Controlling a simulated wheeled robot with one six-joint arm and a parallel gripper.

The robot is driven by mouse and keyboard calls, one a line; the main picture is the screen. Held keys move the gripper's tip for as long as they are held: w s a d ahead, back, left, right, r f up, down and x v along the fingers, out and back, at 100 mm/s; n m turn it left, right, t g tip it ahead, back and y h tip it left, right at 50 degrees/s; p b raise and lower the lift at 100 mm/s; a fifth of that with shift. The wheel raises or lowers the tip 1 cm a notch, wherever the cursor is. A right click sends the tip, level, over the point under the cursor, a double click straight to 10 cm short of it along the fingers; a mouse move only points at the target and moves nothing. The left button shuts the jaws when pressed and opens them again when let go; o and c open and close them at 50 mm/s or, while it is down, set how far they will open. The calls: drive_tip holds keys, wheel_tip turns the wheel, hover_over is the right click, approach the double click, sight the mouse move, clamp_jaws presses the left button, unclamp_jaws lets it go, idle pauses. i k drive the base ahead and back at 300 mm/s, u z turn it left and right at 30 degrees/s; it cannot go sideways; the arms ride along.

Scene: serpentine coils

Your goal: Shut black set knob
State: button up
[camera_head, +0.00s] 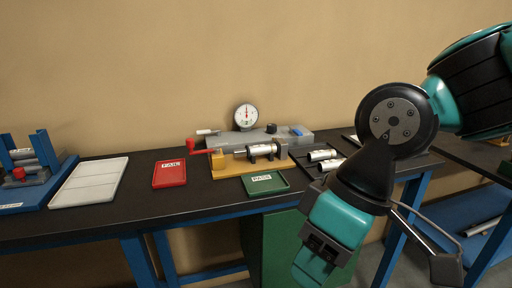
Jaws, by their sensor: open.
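The black set knob (271,128) is a small dark knob on top of the grey test bench (228,141), just left of a blue part. At this size I cannot tell which way it is turned. My gripper (318,262) is at the lower middle of the view, in front of the bench table and well apart from the knob. It is open; nothing shows between its jaws, and its tip is close to the bottom edge of the view.
A dial gauge (246,116) stands behind the bench. A red-handled clamp fixture (222,165) holds a cylinder in front. A red tray (169,173), green tray (265,183) and white tray (88,183) lie on the dark table. Loose cylinders (322,155) lie to the right.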

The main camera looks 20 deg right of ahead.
sight(271, 128)
drive_tip(key=k, duration=0.65)
drive_tip(key=z, duration=0.75)
drive_tip(key=i, duration=1.25)
drive_tip(key=u, duration=0.75)
drive_tip(key=i, duration=0.45)
drive_tip(key=u, duration=0.55)
